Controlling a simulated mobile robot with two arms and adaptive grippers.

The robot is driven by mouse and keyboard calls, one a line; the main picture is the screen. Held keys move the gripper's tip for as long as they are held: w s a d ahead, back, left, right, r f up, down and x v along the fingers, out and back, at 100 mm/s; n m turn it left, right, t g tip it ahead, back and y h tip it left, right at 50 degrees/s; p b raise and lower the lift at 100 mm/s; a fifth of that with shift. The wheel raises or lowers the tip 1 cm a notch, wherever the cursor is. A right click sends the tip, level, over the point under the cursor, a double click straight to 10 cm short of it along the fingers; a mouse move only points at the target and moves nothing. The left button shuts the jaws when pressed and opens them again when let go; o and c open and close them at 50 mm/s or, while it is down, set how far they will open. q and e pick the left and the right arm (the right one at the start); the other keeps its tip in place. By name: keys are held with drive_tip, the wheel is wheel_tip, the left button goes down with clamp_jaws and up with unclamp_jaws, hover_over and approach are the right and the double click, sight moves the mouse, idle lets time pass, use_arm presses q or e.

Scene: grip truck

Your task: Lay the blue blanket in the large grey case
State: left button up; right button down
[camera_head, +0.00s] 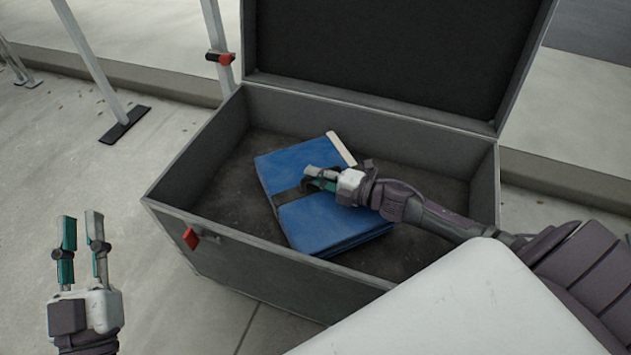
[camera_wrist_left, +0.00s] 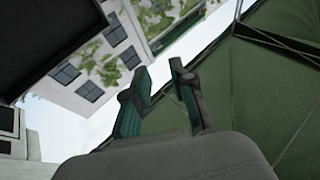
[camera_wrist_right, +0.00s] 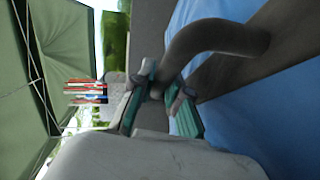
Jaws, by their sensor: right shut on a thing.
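The blue blanket (camera_head: 335,221) is a folded bundle with a dark strap around it. In the head view it is inside the large grey case (camera_head: 185,190), whose lid stands open; I cannot tell whether it rests on the floor of the case. My right gripper (camera_head: 311,178) is over the blanket, shut on its dark strap handle. In the right wrist view the curved handle (camera_wrist_right: 215,38) passes between the fingers, with blue cloth (camera_wrist_right: 265,115) beside it. My left gripper (camera_head: 81,232) is open and empty, outside the case at the left. It points upward in the left wrist view (camera_wrist_left: 160,80).
A pale strip (camera_head: 341,149) lies at the blanket's far edge. The case has a red latch (camera_head: 191,238) on its near wall. A metal frame leg (camera_head: 92,65) with a dark foot stands behind left. Pale pavement (camera_head: 60,150) left of the case is clear.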

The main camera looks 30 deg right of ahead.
use_arm(q)
drive_tip(key=shift+s+r+t+h, duration=0.15)
drive_tip(key=shift+s+r+t, duration=0.2)
drive_tip(key=shift+r+t, duration=0.25)
drive_tip(key=shift+s+r+t+h, duration=0.15)
drive_tip(key=shift+s+r+t, duration=0.2)
drive_tip(key=shift+r, duration=0.35)
use_arm(e)
drive_tip(key=shift+f, duration=0.55)
drive_tip(key=c, duration=1.2)
unclamp_jaws()
drive_tip(key=shift+f, duration=0.15)
drive_tip(key=shift+o, duration=0.2)
